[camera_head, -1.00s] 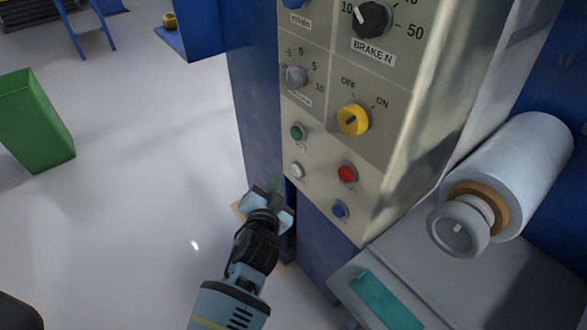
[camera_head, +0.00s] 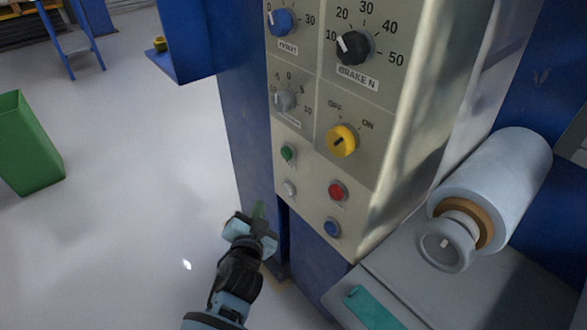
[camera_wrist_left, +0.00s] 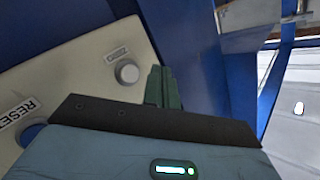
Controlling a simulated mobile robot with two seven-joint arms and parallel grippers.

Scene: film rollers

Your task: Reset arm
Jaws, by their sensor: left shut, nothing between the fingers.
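My left gripper (camera_head: 258,212) is shut and empty, just left of the lower left edge of the control panel (camera_head: 362,205) in the head view. Its green fingers also show in the left wrist view (camera_wrist_left: 162,88), held together beside a white button (camera_wrist_left: 127,72) on the panel. I cannot tell whether they touch the panel. The panel carries a green button (camera_head: 288,152), a red button (camera_head: 338,190), a blue button (camera_head: 332,228) and a yellow OFF/ON switch (camera_head: 342,141). My right gripper is not in view.
A film roll (camera_head: 495,180) sits right of the panel above a grey surface (camera_head: 425,300) with a teal piece (camera_head: 373,308). A green bin (camera_head: 28,150) and a blue stand (camera_head: 72,45) are at the left. The floor between is clear.

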